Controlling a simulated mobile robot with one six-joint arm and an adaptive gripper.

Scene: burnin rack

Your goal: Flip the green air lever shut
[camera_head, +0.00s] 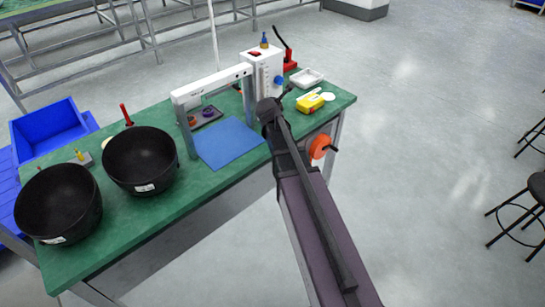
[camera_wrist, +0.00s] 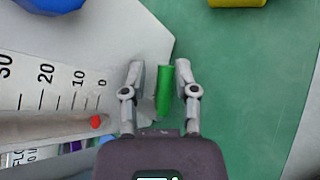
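The green air lever (camera_wrist: 164,90) shows in the wrist view as a short green bar beside the edge of a white panel (camera_wrist: 130,35). My gripper (camera_wrist: 160,72) is open, with one finger on each side of the lever. A narrow gap shows between the lever and each finger, so neither seems to touch it. The lever cannot be made out there.
The panel has a printed scale and a red marker (camera_wrist: 96,121). A blue knob (camera_wrist: 50,4) is at upper left. A white frame (camera_head: 212,82) stands left of the unit; a yellow item (camera_head: 310,102) lies right. Two black bowls (camera_head: 140,158) (camera_head: 58,203) occupy the left bench.

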